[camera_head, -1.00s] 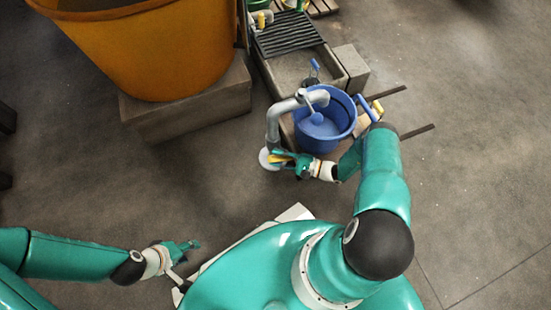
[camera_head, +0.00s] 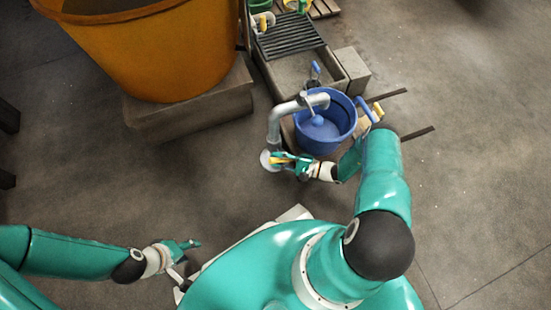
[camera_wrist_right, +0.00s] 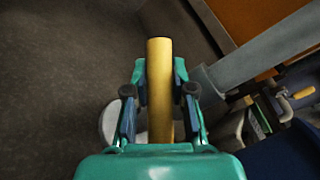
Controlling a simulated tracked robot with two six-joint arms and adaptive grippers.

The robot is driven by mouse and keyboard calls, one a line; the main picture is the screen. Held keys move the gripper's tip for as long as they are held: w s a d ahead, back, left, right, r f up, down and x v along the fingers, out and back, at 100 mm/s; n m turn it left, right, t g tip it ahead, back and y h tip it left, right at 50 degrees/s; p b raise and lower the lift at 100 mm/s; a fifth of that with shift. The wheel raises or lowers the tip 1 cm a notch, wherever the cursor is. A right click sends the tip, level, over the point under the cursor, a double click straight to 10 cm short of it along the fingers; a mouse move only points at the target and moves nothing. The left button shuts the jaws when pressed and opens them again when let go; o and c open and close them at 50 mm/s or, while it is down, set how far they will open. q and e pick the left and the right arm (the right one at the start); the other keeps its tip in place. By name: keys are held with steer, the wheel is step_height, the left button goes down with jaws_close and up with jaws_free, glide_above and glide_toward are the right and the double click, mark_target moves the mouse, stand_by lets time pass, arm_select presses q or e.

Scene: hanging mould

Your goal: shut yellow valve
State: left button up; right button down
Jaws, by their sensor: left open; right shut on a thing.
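The yellow valve handle (camera_wrist_right: 159,85) stands lengthwise between the fingers of my right gripper (camera_wrist_right: 160,90) in the right wrist view. In the head view the handle (camera_head: 279,160) is a small yellow bar by the foot of a grey curved pipe (camera_head: 274,125). My right gripper (camera_head: 284,160) is shut on it, and its fingers partly hide it. The pipe's spout bends over a blue bucket (camera_head: 312,143). My left gripper (camera_head: 188,245) is open and empty, low over the floor at the lower left.
A large orange tub (camera_head: 150,50) stands on a concrete block (camera_head: 190,115) at the upper left. A stone trough with a dark grate (camera_head: 290,36) lies behind the bucket. Two dark bars (camera_head: 417,132) stick out right. The floor at right is clear.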

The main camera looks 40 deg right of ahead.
steer(key=n+g+h+p, duration=0.1)
steer(key=p, duration=0.2)
steer(key=n+g+h+p, duration=0.1)
steer(key=h+p, duration=0.1)
steer(key=p, duration=0.2)
steer(key=shift+d+p, duration=0.3)
steer(key=shift+d, duration=0.05)
steer(key=shift+f+g+h+p, duration=0.15)
steer(key=shift+g+h+p, duration=0.15)
steer(key=shift+p, duration=0.3)
steer(key=shift+d+f+n, duration=0.1)
steer(key=shift+f+n, duration=0.1)
steer(key=shift+n, duration=0.1)
steer(key=c, duration=1.1)
jaws_free()
steer(key=shift+o, duration=0.6)
steer(key=shift+a, duration=0.2)
steer(key=v, duration=1.2)
